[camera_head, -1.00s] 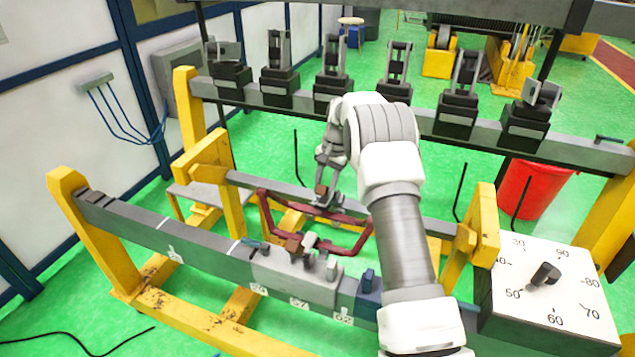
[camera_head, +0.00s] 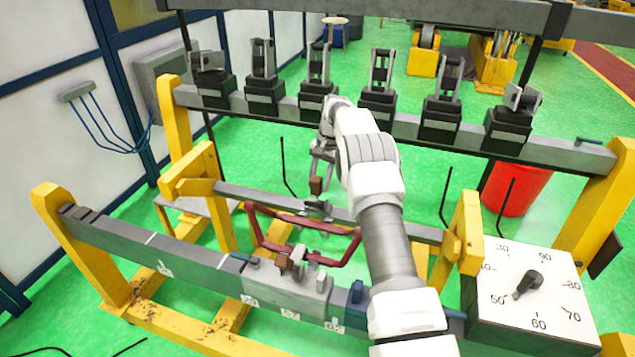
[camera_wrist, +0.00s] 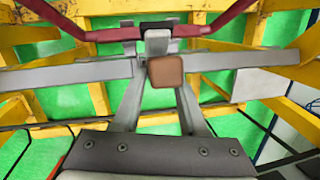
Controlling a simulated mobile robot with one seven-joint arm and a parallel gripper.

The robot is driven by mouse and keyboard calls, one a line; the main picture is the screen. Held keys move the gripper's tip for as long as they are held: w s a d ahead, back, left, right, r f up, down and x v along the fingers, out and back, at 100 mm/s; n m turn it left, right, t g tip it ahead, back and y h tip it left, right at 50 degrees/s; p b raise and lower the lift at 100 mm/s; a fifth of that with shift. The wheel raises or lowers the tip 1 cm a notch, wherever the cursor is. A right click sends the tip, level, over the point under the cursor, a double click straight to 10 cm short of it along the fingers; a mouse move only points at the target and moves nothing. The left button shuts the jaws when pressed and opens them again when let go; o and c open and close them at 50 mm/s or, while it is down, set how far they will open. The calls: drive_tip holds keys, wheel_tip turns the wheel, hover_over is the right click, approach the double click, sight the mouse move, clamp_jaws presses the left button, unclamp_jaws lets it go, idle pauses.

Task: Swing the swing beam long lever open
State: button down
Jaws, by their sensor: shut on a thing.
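The swing beam (camera_head: 270,197) is a long grey bar across the yellow frame. A small grey clamp (camera_head: 318,208) sits on it. My gripper (camera_head: 317,178) is above this clamp, pointing down, with a brown block (camera_head: 316,187) at its fingertips. In the wrist view my gripper (camera_wrist: 163,85) is shut on this brown block (camera_wrist: 165,72), which looks like the long lever's handle end. A grey upright piece (camera_wrist: 158,42) shows behind it. The lever's link to the clamp is not clear in the head view.
A dark red coil frame (camera_head: 305,222) lies by the beam. The front bar carries a grey block (camera_head: 285,288) with a second brown knob (camera_head: 284,262). Several upright grippers line the rear bar (camera_head: 400,125). A dial box (camera_head: 530,315) stands at right.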

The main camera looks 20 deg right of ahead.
drive_tip(key=shift+w+d, duration=0.15)
drive_tip(key=shift+w, duration=0.35)
drive_tip(key=shift+f, duration=0.1)
drive_tip(key=shift+c, duration=2.4)
unclamp_jaws()
drive_tip(key=shift+a, duration=0.2)
drive_tip(key=shift+d, duration=0.15)
drive_tip(key=shift+r, duration=0.3)
wheel_tip(320, 180, up, 11)
drive_tip(key=d+p, duration=0.2)
drive_tip(key=p, duration=0.2)
drive_tip(key=shift+d, duration=0.15)
drive_tip(key=shift+r, duration=0.1)
